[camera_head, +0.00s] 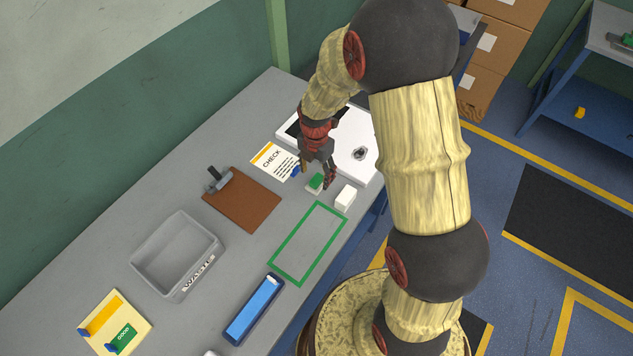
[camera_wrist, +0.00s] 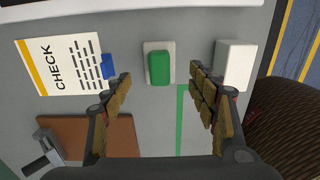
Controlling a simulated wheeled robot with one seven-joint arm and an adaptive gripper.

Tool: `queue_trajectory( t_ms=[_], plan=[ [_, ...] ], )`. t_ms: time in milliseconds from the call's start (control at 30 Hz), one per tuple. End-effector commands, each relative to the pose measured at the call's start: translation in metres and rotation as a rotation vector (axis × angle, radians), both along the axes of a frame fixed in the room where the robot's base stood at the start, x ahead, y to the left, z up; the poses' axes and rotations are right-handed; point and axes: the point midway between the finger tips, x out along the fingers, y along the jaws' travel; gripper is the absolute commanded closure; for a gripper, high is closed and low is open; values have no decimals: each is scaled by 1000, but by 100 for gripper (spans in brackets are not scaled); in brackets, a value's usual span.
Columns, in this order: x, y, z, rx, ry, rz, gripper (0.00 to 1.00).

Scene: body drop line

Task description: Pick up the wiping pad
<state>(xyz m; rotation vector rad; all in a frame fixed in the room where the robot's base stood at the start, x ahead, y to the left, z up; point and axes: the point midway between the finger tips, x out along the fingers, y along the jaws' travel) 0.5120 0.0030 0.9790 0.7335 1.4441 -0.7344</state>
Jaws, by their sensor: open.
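A small green block with a pale backing, which looks like the wiping pad (camera_head: 316,181), lies on the grey workbench between the CHECK sheet and a white block. In the wrist view the wiping pad (camera_wrist: 159,68) is upper middle, between the lines of my two fingers and just beyond their tips. My gripper (camera_head: 318,173) is open and empty, above the bench close to the pad. In the wrist view my gripper (camera_wrist: 160,85) has one finger on each side of the pad, with gaps. I cannot tell its exact height above the pad.
A white block (camera_head: 345,198) stands close right of the pad. A small blue item (camera_wrist: 108,66) lies by the CHECK sheet (camera_head: 274,161). A brown clipboard (camera_head: 240,200), a WASTE bin (camera_head: 147,268) and a blue tray (camera_head: 237,334) lie nearer. The green-outlined area (camera_head: 308,243) is empty.

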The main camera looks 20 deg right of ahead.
Motion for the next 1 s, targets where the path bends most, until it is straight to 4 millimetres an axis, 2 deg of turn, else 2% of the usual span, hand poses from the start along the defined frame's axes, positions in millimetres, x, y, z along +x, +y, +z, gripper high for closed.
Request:
queue_trajectory(
  t_ms=[367, 600, 1000],
  plan=[
    [3, -4, -46, 0, 1, -1, 41],
    [3, -3, -47, 0, -1, -1, 42],
    [3, -3, -47, 0, -1, -2, 64]
  ],
)
